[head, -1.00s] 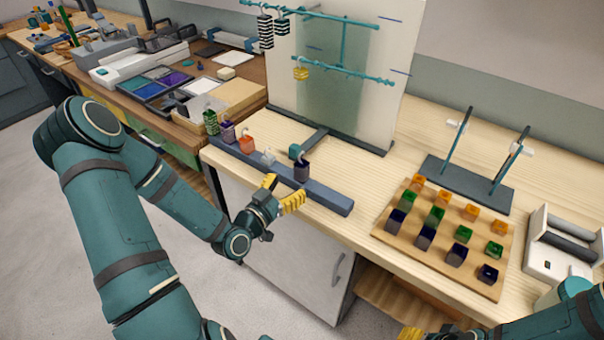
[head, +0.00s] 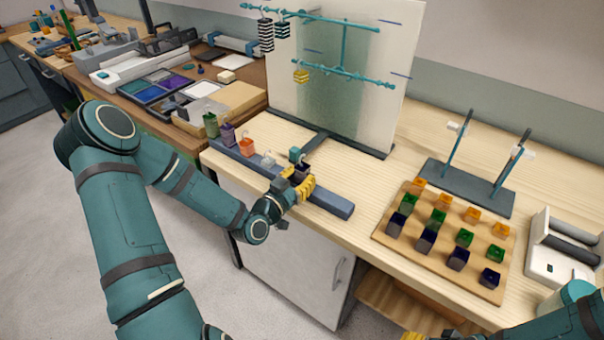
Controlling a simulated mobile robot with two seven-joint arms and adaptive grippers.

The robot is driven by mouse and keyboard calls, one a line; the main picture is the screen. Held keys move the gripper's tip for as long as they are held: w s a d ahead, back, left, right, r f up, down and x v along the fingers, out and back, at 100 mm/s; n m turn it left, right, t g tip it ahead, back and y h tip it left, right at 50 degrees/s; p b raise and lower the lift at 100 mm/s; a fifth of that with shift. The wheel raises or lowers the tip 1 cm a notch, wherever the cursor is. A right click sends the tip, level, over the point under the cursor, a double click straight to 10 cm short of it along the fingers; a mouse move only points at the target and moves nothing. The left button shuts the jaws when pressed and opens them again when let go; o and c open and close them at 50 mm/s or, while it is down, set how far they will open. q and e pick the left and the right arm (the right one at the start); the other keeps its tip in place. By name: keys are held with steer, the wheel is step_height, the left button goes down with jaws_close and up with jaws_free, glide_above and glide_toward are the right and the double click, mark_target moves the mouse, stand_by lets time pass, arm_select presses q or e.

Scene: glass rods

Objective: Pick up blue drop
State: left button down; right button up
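The dark blue drop (head: 301,169), a small dark cube with a hook on top, is at the right end of the row on the blue-grey bar (head: 333,201). My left gripper (head: 298,181) is at this drop, its yellow fingertips beside the cube and partly covering it. I cannot tell whether the fingers are closed on it. My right gripper (head: 412,336) shows only as a bit of yellow at the bottom edge, so its opening is hidden.
Green (head: 211,125), purple (head: 227,134), orange (head: 247,144) and pale (head: 268,159) drops stand along the bar. A teal block (head: 294,154) is just behind. A teal hanging frame (head: 345,72) rises behind. A wooden board (head: 398,246) with coloured cubes lies right.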

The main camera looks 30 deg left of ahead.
mark_target(302, 156)
stand_by(0.4)
arm_select(q)
step_height(302, 156, up, 10)
steer(key=p, duration=0.2)
steer(key=shift+p, duration=0.4)
steer(key=shift+w, duration=0.1)
